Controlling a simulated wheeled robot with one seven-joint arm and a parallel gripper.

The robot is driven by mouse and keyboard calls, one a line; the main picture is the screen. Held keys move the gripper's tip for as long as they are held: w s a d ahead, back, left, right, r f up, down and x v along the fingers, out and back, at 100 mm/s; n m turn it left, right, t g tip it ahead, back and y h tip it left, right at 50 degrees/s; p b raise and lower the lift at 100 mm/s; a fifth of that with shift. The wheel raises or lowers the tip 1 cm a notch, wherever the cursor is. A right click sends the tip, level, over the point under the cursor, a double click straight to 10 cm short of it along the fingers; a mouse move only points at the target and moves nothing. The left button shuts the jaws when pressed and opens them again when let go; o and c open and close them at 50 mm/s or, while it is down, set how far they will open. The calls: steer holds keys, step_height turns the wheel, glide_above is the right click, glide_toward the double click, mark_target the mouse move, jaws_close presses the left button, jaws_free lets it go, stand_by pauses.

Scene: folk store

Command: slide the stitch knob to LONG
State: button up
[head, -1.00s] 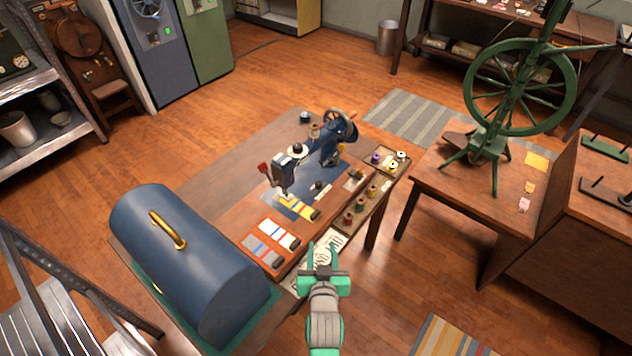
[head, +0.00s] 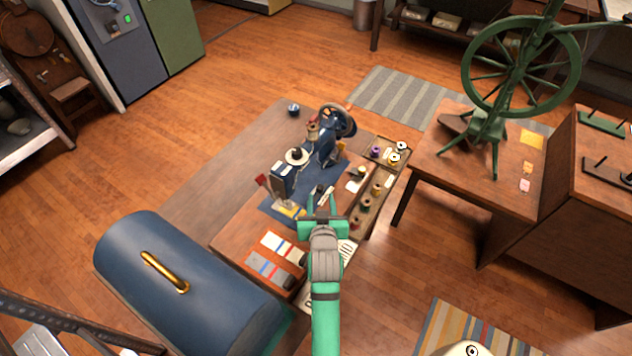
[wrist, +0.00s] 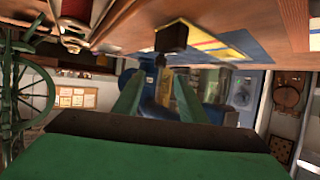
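A blue sewing machine (head: 285,180) stands on a blue mat on the wooden table, with its handwheel (head: 337,121) at the back right. A small dark piece with a pale plate (head: 318,189) lies right of the machine's head; I cannot tell whether it is the stitch knob. No LONG mark is readable. My gripper (head: 323,200) is over the table's right front, its fingers just in front of that piece in the picture. In the wrist view its two green fingers (wrist: 158,98) are apart, with nothing clearly held between them. The blurred machine shows behind them.
Striped swatches (head: 275,268) with dark end blocks lie at the table's front. One dark block (wrist: 171,38) is close ahead in the wrist view. Spools stand in a tray (head: 372,196) on the right. A blue domed cover (head: 190,285) is at left front.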

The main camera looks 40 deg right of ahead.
mark_target(320, 187)
steer(key=x, duration=0.7)
steer(key=shift+w+f, duration=0.15)
steer(key=shift+w+d+f, duration=0.25)
steer(key=shift+w+d, duration=0.2)
